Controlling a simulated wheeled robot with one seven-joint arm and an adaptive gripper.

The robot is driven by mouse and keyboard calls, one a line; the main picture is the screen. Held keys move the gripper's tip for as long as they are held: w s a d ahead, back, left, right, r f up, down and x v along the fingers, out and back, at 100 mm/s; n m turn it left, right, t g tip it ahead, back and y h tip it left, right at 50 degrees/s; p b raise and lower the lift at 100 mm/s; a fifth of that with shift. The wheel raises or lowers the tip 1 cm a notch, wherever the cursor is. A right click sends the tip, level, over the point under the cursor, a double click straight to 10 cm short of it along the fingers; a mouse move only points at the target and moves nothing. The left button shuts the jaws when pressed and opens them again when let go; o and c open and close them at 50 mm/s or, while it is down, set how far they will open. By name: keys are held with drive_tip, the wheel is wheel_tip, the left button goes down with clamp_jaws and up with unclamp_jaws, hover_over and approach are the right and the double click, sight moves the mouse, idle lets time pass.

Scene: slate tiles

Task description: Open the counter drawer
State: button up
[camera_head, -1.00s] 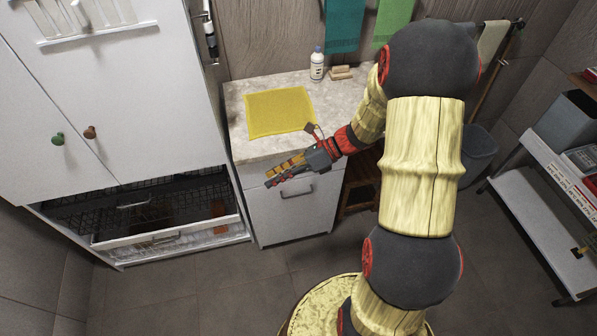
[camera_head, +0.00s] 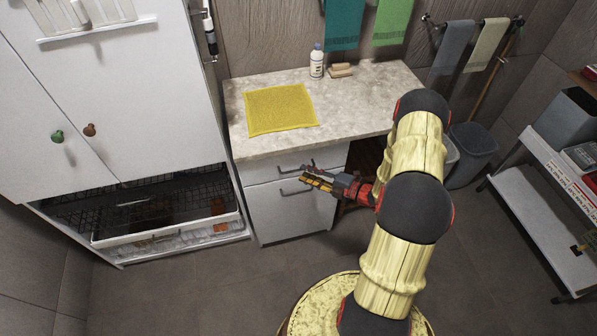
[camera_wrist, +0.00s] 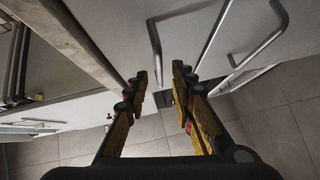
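The counter drawer (camera_head: 262,175) is the shallow white top front under the stone worktop, and it is shut. Its grey bar handle (camera_head: 285,171) is partly hidden by my gripper in the head view. My gripper (camera_head: 305,176) is in front of the drawer, at its right part. In the wrist view, my gripper (camera_wrist: 158,78) is open, with its two yellow-and-black fingers apart. The drawer handle (camera_wrist: 154,38) shows beyond the fingertips, its near end in line with the gap between them. I cannot tell whether they touch.
Below is a larger white front (camera_head: 290,220) with its own bar handle (camera_head: 296,192), also in the wrist view (camera_wrist: 268,42). A yellow cloth (camera_head: 280,109) and a bottle (camera_head: 317,62) are on the worktop (camera_head: 355,100). An open cabinet drawer (camera_head: 170,233) juts out left. Grey floor in front is clear.

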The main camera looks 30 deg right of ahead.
sight(298, 170)
drive_tip(key=shift+b+x, duration=0.4)
drive_tip(key=shift+x, duration=1.65)
clamp_jaws()
